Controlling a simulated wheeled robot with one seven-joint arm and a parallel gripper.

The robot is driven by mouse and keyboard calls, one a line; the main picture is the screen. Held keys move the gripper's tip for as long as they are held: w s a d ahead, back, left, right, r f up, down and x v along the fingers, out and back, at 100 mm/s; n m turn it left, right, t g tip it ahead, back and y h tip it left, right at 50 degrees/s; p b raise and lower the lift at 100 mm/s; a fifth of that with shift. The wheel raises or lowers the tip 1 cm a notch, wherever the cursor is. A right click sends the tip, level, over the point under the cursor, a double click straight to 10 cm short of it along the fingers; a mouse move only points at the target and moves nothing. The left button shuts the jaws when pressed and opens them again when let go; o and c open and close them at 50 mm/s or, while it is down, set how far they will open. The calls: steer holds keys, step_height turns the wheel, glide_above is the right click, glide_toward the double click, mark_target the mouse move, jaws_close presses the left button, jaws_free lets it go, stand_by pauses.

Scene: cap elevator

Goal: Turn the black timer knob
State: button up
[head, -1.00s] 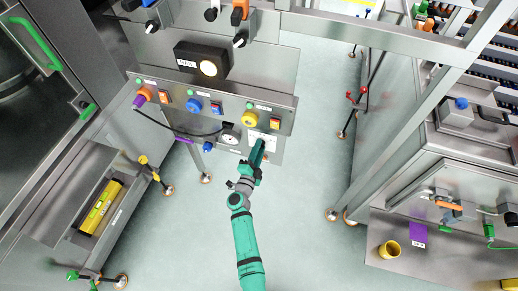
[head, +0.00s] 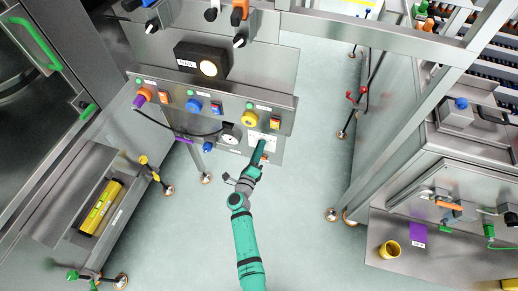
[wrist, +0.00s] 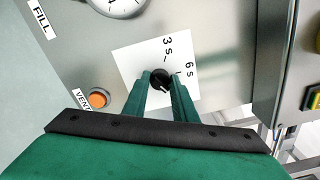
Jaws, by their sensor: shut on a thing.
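The black timer knob (wrist: 160,79) sits on a white dial plate (wrist: 142,52) marked "3 s" and "6 s" in the wrist view. My gripper (wrist: 160,92) has its two green fingers on either side of the knob, shut on it. A light pointer mark shows on the knob's face. In the head view my gripper (head: 259,152) reaches the lower right of the control panel (head: 262,122), and the knob is hidden there behind the fingers. The white dial plate (head: 266,138) partly shows there.
An orange button (wrist: 97,98) labelled "VENT" is left of my gripper in the wrist view, and a round gauge (wrist: 122,3) is above. In the head view, yellow (head: 250,118) and blue (head: 195,106) knobs sit above. The floor around my arm is clear.

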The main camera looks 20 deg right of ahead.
steer(key=shift+f+m, duration=0.1)
steer(key=shift+m, duration=0.3)
steer(key=o, duration=1)
steer(key=v, duration=1.1)
steer(key=shift+w, duration=0.1)
